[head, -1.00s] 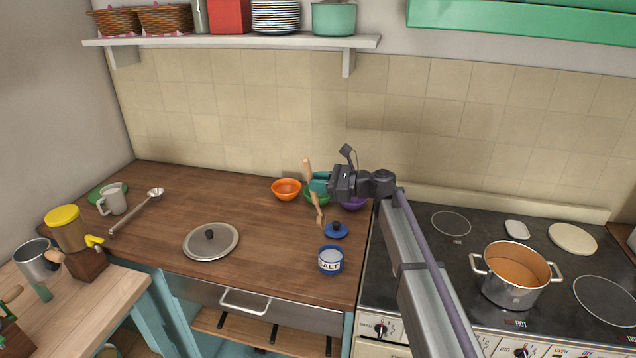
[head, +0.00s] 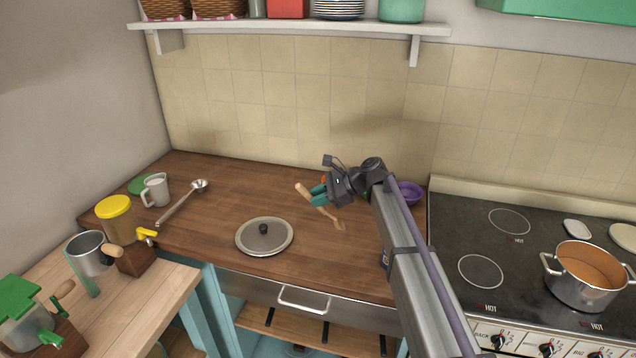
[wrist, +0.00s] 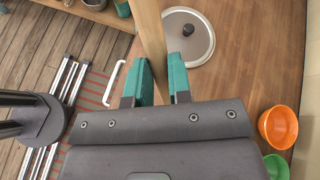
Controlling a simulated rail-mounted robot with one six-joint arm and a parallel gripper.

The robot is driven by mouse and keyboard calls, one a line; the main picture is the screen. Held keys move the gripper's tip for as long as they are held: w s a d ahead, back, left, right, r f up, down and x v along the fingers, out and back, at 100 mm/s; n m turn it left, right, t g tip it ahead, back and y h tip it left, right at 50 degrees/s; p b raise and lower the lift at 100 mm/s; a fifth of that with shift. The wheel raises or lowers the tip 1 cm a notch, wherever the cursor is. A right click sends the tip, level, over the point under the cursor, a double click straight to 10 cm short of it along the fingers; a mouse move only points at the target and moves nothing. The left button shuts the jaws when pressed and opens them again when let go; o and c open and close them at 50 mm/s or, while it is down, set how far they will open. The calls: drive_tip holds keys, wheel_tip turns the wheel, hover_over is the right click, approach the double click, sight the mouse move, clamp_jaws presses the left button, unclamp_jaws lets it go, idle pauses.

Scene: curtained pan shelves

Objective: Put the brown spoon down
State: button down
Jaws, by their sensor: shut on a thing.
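The brown spoon (head: 329,213) is a light wooden spoon, held tilted above the wooden counter (head: 215,215). My gripper (head: 318,194) has teal fingers and is shut on the spoon's handle. In the wrist view the handle (wrist: 150,40) runs up between the teal fingers of my gripper (wrist: 160,78). In the head view the spoon's lower end points down to the right, right of the pan lid; I cannot tell whether it touches the counter.
A round metal lid (head: 265,236) lies on the counter. A ladle (head: 180,205) and a mug (head: 156,190) are at the left. A purple bowl (head: 410,194) stands behind my arm; an orange bowl (wrist: 278,127) and green bowl (wrist: 275,167) show in the wrist view. An orange-filled pot (head: 588,275) stands on the stove.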

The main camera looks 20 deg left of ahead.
drive_tip(key=w+d+f+n+t+h+b, duration=0.1)
drive_tip(key=d+f+n+t+h+b, duration=0.1)
drive_tip(key=f+n+h, duration=0.2)
drive_tip(key=w+d+f+n+t+h+b, duration=0.1)
drive_tip(key=w+d+f+n+h+b, duration=0.1)
drive_tip(key=f+n, duration=0.5)
wheel_tip(320, 180, down, 4)
drive_tip(key=d+h+b, duration=0.1)
drive_tip(key=h, duration=0.1)
drive_tip(key=shift+r+t+h, duration=0.25)
drive_tip(key=shift+t+h, duration=0.05)
drive_tip(key=shift+t, duration=0.1)
drive_tip(key=shift+s+f, duration=0.1)
wheel_tip(320, 180, down, 6)
drive_tip(key=b, duration=0.7)
drive_tip(key=shift+f, duration=0.25)
drive_tip(key=c, duration=1.4)
unclamp_jaws()
drive_tip(key=shift+o, duration=0.2)
